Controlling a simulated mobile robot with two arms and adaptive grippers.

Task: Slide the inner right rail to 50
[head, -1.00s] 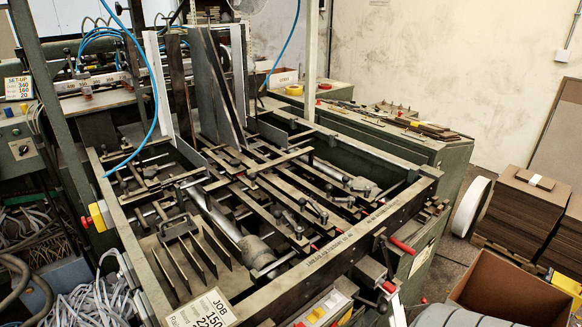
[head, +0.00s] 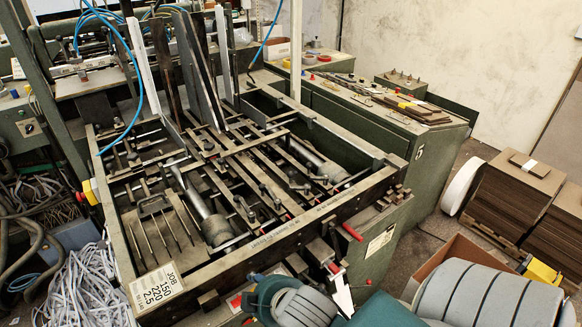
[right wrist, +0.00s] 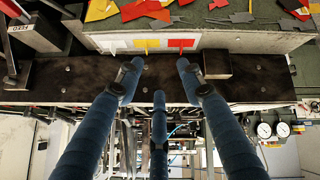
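The feeder bed (head: 385,170) is a dark metal frame with several lengthwise rails inside it. Rails with small red tips, such as one rail (head: 265,188), run towards the front bar (head: 300,228), which carries a printed scale too small to read. I cannot tell for certain which is the inner right rail. My right gripper (right wrist: 158,75) shows blue fingers spread apart, with nothing between them. They reach over a dark bar (right wrist: 75,82) in the right wrist view. In the head view its teal and grey arm comes in at the bottom right, before the feeder front. My left gripper is not in view.
A job card (head: 157,287) lies at the feeder's front left corner. A red-handled lever (head: 352,233) sticks out at the front right. Upright plates (head: 208,70) stand at the back of the bed. A cardboard box (head: 452,255) and board stacks (head: 515,200) stand right.

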